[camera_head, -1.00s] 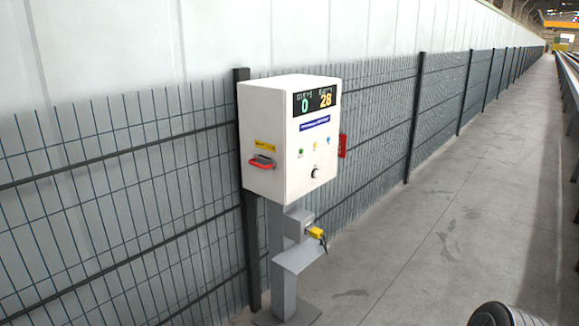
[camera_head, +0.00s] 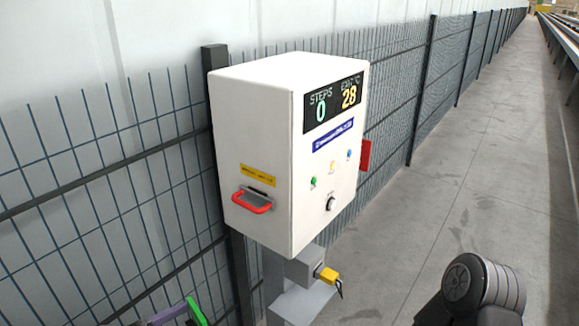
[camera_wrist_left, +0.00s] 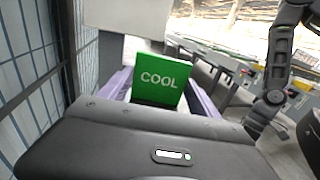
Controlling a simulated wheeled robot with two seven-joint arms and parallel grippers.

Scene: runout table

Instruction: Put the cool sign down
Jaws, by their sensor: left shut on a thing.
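The cool sign (camera_wrist_left: 158,75) is a green plate with white "COOL" lettering. In the left wrist view it stands up between the purple fingers of my left gripper (camera_wrist_left: 155,98), which is shut on it. The sign's lower part is hidden behind the gripper body. In the head view only a green edge of the sign (camera_head: 196,312) and a bit of my left gripper (camera_head: 168,315) show at the bottom left, below the white control box (camera_head: 255,150). My right gripper is not in view; a dark link of my right arm shows at the bottom right.
The white box has a display with "STEPS 0" and "28", several small lights and a red handle (camera_head: 252,200). It stands on a grey post with a ledge (camera_head: 300,300) and a yellow connector (camera_head: 328,275). A mesh fence (camera_head: 110,200) runs behind; the floor (camera_head: 480,170) at right is clear.

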